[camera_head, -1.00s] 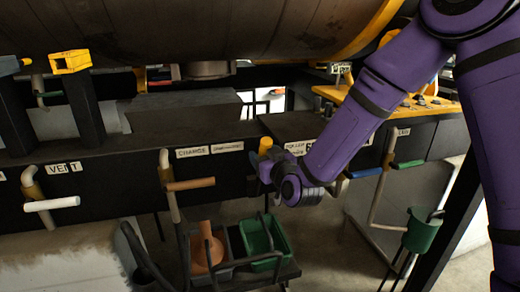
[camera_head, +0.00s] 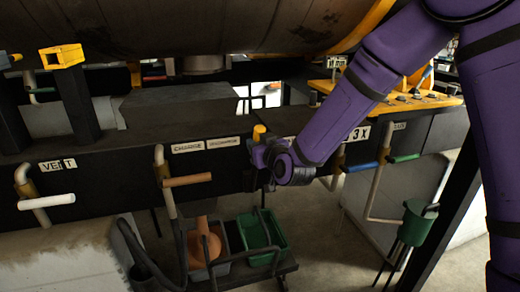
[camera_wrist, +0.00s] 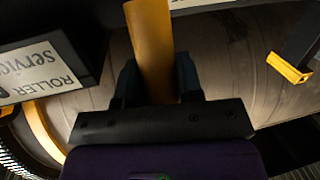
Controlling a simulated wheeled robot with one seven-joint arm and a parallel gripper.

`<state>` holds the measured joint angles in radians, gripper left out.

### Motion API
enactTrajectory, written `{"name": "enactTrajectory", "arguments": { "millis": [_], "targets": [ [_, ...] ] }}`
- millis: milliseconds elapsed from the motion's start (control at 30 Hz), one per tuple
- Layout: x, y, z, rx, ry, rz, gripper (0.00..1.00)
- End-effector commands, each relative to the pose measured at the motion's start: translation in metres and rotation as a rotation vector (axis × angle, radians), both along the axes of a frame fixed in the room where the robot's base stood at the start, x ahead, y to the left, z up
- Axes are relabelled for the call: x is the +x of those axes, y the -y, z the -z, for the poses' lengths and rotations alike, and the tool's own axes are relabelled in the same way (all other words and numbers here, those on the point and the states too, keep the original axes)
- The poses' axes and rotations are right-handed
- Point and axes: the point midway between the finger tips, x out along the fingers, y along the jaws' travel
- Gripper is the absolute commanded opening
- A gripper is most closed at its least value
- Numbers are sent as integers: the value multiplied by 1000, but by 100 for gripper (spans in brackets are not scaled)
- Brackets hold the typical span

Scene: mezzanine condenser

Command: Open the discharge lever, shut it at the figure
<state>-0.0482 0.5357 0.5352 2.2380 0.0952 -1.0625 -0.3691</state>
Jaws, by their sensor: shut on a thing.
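In the head view my gripper (camera_head: 264,160) is at the dark front beam, right of the small discharge plate (camera_head: 223,143). A yellow cylindrical handle (camera_head: 259,132) stands up out of it. In the wrist view my gripper (camera_wrist: 158,85) is shut on this yellow handle (camera_wrist: 152,40), one dark finger on each side. The handle's lower end and its pivot are hidden behind my gripper, so I cannot tell how far the lever is turned.
The charge plate (camera_head: 188,147) and a lever with an orange-brown grip (camera_head: 188,180) are to the left. A white grip (camera_head: 47,201) is farther left. Blue (camera_head: 360,167) and green (camera_head: 404,158) grips are to the right. A green bin (camera_head: 262,238) stands below.

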Motion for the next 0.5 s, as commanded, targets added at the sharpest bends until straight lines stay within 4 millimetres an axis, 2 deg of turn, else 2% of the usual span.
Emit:
{"name": "enactTrajectory", "arguments": {
  "millis": [300,500],
  "targets": [
    [31,-9,-8,-43,-147,1,0],
    [44,-12,-10,-61,-214,1,0]
  ]
}}
